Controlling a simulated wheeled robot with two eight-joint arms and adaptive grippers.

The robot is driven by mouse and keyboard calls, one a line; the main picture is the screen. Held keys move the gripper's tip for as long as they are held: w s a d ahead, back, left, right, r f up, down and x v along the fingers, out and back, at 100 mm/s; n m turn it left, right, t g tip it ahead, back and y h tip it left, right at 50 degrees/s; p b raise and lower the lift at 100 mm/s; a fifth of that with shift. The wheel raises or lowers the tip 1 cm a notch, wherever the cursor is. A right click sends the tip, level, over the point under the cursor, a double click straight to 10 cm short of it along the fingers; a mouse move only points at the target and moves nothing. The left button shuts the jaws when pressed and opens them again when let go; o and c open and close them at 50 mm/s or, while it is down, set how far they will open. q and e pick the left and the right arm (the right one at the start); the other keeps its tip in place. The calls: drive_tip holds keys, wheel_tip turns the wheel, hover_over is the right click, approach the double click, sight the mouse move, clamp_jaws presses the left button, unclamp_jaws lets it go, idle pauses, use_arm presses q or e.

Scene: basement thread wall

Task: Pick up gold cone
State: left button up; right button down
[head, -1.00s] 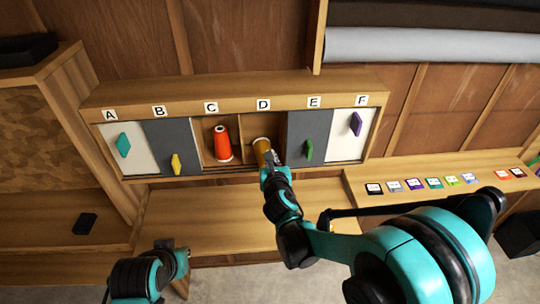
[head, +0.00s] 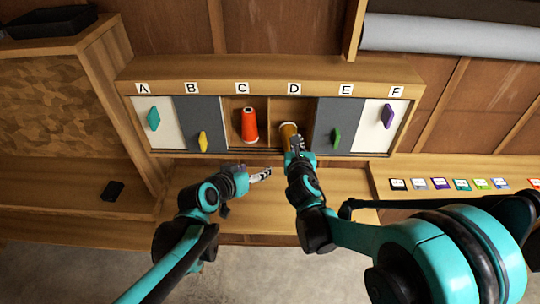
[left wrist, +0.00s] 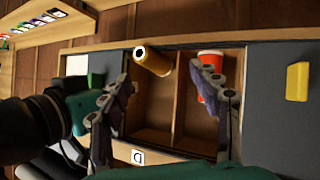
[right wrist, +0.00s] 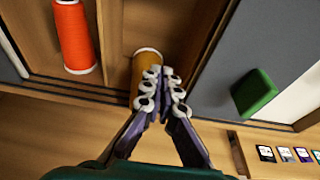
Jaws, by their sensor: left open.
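The gold cone (head: 288,130) is in the open compartment under letter D. It looks tilted, and the left wrist view shows one round end of it (left wrist: 155,64) facing outward. My right gripper (head: 297,145) is at the cone. In the right wrist view its fingers (right wrist: 162,80) are close together and overlap the cone's front and right side; whether they grip it is unclear. My left gripper (head: 262,175) is open and empty, in front of and below compartments C and D. Its fingers (left wrist: 163,92) are spread wide in the left wrist view.
An orange-red cone (head: 250,124) stands in compartment C beside D. Grey door panels with yellow (head: 203,141) and green (head: 337,138) handles flank the open compartments. Several small coloured cards (head: 440,184) lie on the right ledge. A dark box (head: 113,190) lies at left.

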use_arm(q)
drive_tip(key=t+h, duration=0.2)
approach(286, 142)
drive_tip(key=s+a, duration=0.1)
drive_tip(key=s, duration=0.1)
drive_tip(key=shift+w+d, duration=0.15)
drive_tip(key=shift+w, duration=0.25)
drive_tip(key=x, duration=1.2)
drive_tip(key=shift+w+r, duration=0.1)
drive_tip(key=shift+r, duration=0.05)
drive_tip(key=c, duration=1)
use_arm(e)
drive_tip(key=shift+s, duration=0.1)
drive_tip(key=shift+r, duration=0.65)
